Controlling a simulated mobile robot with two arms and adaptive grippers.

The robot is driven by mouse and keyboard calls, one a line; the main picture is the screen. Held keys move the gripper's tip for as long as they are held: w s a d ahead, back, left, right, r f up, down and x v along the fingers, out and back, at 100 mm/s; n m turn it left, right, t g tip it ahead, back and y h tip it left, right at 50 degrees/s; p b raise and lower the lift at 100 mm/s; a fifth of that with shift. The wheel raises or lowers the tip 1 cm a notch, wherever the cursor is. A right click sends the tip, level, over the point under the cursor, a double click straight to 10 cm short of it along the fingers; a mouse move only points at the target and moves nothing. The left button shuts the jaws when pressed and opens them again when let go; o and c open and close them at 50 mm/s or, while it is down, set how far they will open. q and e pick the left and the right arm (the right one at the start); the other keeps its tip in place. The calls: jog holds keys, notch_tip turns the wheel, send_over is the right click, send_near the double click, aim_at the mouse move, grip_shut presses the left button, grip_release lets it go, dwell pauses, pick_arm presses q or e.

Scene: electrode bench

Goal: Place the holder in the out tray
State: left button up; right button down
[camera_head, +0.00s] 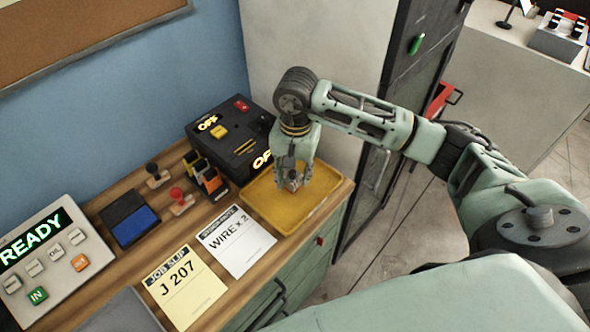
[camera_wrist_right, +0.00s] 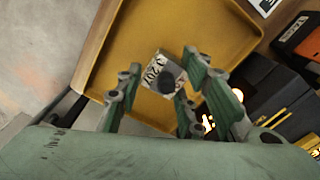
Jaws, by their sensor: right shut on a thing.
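The out tray is the yellow tray (camera_head: 265,207) at the right end of the wooden bench; it also fills much of the right wrist view (camera_wrist_right: 215,35). My right gripper (camera_head: 292,183) is over the tray, pointing down. It is shut on the holder (camera_wrist_right: 160,75), a small grey block with dark lettering and a dark round spot. In the head view the holder (camera_head: 293,181) is small and partly hidden by the fingers. I cannot tell whether it touches the tray floor. My left gripper is not in view.
A black box with lit OFF signs (camera_head: 235,140) stands behind the tray. Several orange and black items (camera_head: 208,180) stand left of it. A WIRE x 2 note (camera_head: 235,241) and a J 207 slip (camera_head: 180,288) lie in front. A dark cabinet (camera_head: 385,150) stands to the right.

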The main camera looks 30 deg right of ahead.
aim_at(295, 172)
jog(key=c, duration=1.2)
grip_release()
jog(key=shift+f, duration=0.1)
jog(key=shift+r, duration=0.25)
notch_tip(295, 172, up, 12)
jog(key=b, duration=0.3)
